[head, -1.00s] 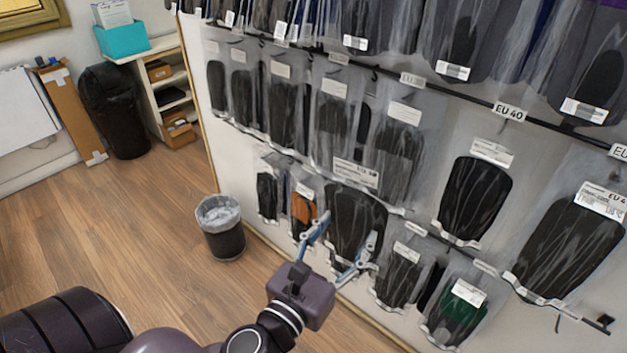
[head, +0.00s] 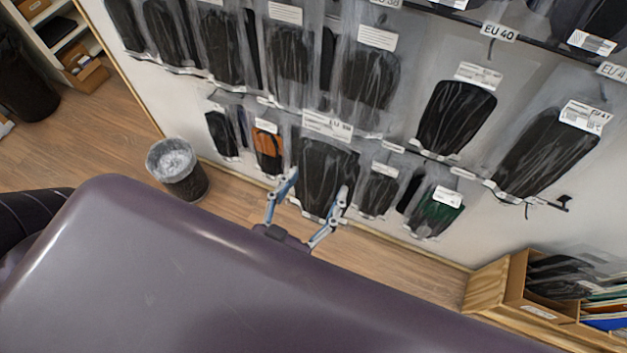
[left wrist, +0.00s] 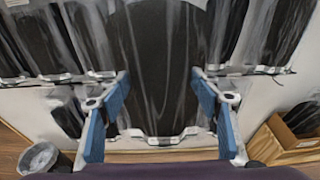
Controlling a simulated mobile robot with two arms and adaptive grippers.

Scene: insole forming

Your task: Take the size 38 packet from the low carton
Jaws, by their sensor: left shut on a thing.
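My left gripper (head: 318,181) is shut on a clear packet (head: 326,160) with a black insole and a white label at its top. The label reads EU and a number that looks like 38 or 39, too blurred to be sure. The packet hangs upright in front of the wall display. In the left wrist view the blue fingers (left wrist: 160,82) stand at both sides of the packet (left wrist: 155,45). The low carton (head: 516,285) stands at the lower right with black packets in it; it also shows in the left wrist view (left wrist: 288,145). My right gripper is not in view.
Rails of hanging packets, such as the EU 40 packet (head: 455,118) and a green one (head: 437,215), fill the wall behind. A bin (head: 185,180) stands on the floor at left. Coloured folders (head: 605,308) lie beside the carton. My own purple body part covers the foreground.

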